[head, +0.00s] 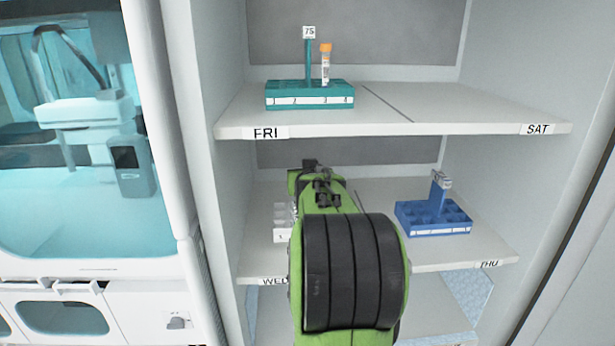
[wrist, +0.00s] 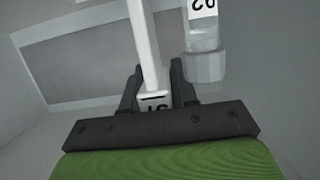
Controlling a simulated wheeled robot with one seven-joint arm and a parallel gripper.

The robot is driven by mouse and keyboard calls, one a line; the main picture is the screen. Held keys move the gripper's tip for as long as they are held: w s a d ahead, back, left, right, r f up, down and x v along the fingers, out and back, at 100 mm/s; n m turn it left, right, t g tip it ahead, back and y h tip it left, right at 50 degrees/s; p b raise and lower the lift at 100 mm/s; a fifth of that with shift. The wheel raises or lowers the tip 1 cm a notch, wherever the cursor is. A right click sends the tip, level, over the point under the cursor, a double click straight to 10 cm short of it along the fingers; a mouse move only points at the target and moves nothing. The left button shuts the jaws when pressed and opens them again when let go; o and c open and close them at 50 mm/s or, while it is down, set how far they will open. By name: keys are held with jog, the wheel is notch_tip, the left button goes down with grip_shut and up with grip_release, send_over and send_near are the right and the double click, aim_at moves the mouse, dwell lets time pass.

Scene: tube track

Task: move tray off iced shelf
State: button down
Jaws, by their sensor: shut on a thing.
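My gripper (wrist: 155,88) is shut on the white upright handle (wrist: 145,45) of a tray, close to its numbered tag. A capped tube (wrist: 205,60) with a numbered label stands beside the handle in the wrist view. In the head view a white tray (head: 281,228) shows in part at the left of the middle shelf, by the WED label; my green arm hides the rest. It appears to be the held tray. I cannot tell whether it touches the shelf. The lowest shelf (head: 440,312) has frosty, pale-blue side panels (head: 473,294).
A teal tray (head: 310,98) with an orange-capped tube (head: 326,65) stands on the top shelf (head: 430,118) above FRI; its SAT side is clear. A blue tray (head: 432,229) stands at THU on the middle shelf (head: 440,261). A glass-fronted cabinet (head: 80,200) is at left.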

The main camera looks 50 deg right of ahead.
jog(key=shift+f+b, duration=0.8)
jog(key=shift+b, duration=0.45)
dwell(0.3)
jog(key=c, duration=0.8)
grip_release()
jog(key=shift+s+a, duration=0.1)
jog(key=b+v, duration=0.2)
jog(key=v, duration=1.3)
jog(key=shift+s+a+r+b, duration=0.1)
jog(key=shift+s+a+b, duration=0.15)
jog(key=shift+b, duration=0.1)
jog(key=shift+d, duration=0.1)
jog(key=shift+w, duration=0.1)
